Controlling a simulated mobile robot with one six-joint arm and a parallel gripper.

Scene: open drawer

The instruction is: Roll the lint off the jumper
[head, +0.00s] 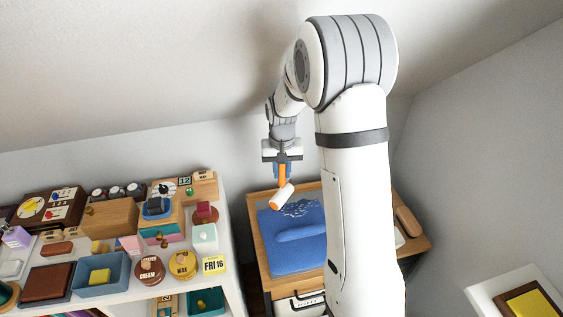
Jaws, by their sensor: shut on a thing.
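My gripper (283,164) is shut on the orange handle of a lint roller (283,194). The roller has a white cylinder with an orange end and hangs tilted below the fingers. The blue jumper (292,258) lies folded on a wooden-topped unit (252,227), with a sleeve across its middle. Pale lint (303,209) shows as a patch of specks on the jumper's far part. The roller appears over the far left part of the jumper. I cannot tell whether it touches the cloth. My own arm hides the jumper's right side.
A white shelf (226,292) at left is crowded with boxes, round tins (183,264), a blue tray (103,277) and a date card (214,265). A brown brush-like object (407,221) lies at the unit's right edge. A yellow item (533,305) sits on a white surface at lower right.

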